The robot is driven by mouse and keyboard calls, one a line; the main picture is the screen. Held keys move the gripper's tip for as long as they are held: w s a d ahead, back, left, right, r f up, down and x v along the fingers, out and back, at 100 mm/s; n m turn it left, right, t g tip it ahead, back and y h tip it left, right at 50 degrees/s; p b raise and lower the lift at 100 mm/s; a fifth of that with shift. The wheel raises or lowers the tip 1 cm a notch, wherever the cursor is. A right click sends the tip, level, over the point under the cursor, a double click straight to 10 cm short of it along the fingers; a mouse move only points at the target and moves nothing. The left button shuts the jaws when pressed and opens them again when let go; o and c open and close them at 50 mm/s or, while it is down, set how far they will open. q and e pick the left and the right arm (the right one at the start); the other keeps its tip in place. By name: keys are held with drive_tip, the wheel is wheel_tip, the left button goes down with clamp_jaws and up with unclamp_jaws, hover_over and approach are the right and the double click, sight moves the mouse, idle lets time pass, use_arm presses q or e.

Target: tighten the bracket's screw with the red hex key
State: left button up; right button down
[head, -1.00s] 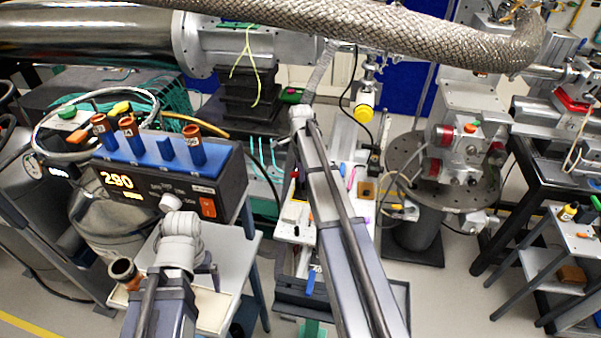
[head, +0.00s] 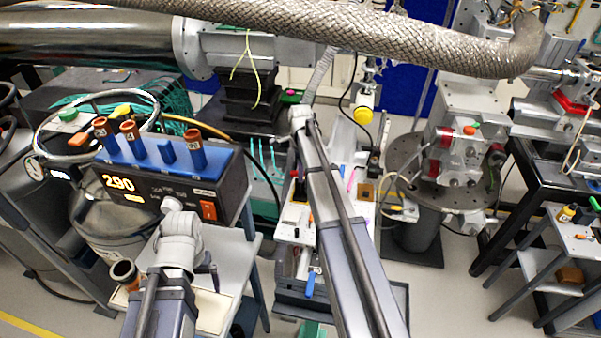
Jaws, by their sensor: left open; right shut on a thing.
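My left gripper (head: 172,206) is at the end of the pale arm at lower left, in front of the black controller. Its fingers are hardly visible; it is open and I see nothing in it. My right gripper (head: 285,141) is at the far end of the long grey arm, above the narrow bench in the middle. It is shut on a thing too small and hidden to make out. I cannot clearly pick out the bracket, its screw or the red hex key. Small coloured items lie on the narrow bench (head: 301,228), partly hidden by my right arm.
The black controller (head: 122,198) reads 290 and carries a blue rack with several brown-capped tubes. A braided hose (head: 400,35) crosses above the bench. A metal chamber (head: 468,125) stands right on a round plate. A small side table (head: 575,235) is at far right.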

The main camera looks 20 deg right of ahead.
drive_tip(key=shift+r+p, duration=1.35)
drive_tip(key=shift+r, duration=0.2)
